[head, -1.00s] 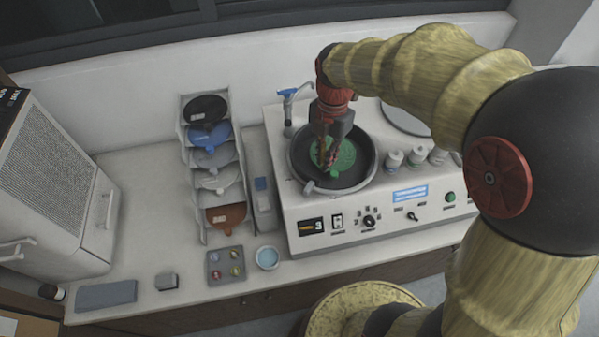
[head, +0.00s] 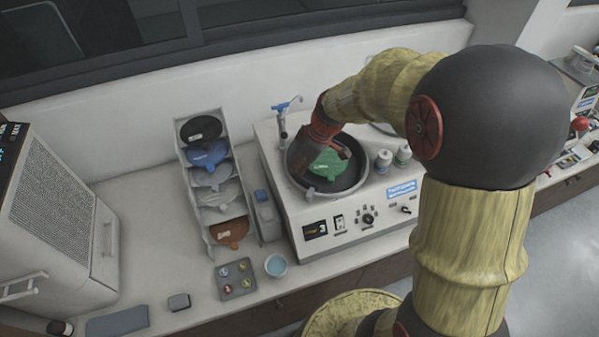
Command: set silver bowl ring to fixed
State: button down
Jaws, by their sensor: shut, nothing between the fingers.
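The silver bowl ring (head: 340,196) is the grey rim around the round dark bowl on the white press. A small tab (head: 311,191) shows at its front left edge. A green disc (head: 328,164) with a handle lies inside the bowl. My gripper (head: 301,166) is shut and empty, low over the left side of the bowl beside the green disc. The wrist and fingers hide the ring's back left part. I cannot tell whether the fingers touch the ring. The ring's setting cannot be read.
The press's front panel has a dark knob (head: 368,219) and a small display (head: 315,229). A rack of discs (head: 194,215) is at left.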

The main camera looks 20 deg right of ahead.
aim_at(310, 192)
jog(key=x, duration=0.8)
jog(key=shift+f, duration=0.25)
jog(key=s+d, duration=0.1)
jog(key=s+d+p, duration=0.1)
jog(key=shift+s+d+r, duration=0.15)
jog(key=shift+d+r, duration=0.05)
jog(key=shift+d, duration=0.1)
jog(key=shift+s+d+f, duration=0.15)
jog(key=shift+d, duration=0.05)
jog(key=shift+s, duration=0.1)
jog(key=b, duration=0.2)
jog(key=shift+s+d+f+n+b, duration=0.2)
jog(key=shift+s+d+n+b, duration=0.1)
jog(key=shift+d+n, duration=0.1)
jog(key=s+d+n+b, duration=0.1)
jog(key=b, duration=0.2)
jog(key=shift+s+d+g, duration=0.1)
jog(key=shift+s+g, duration=0.05)
jog(key=shift+g, duration=0.15)
jog(key=shift+s+d+r+n+b, duration=0.15)
jog(key=shift+s+d+n+b, duration=0.1)
jog(key=shift+n+b, duration=0.15)
jog(key=shift+r+y, duration=0.1)
jog(key=shift+y, duration=0.2)
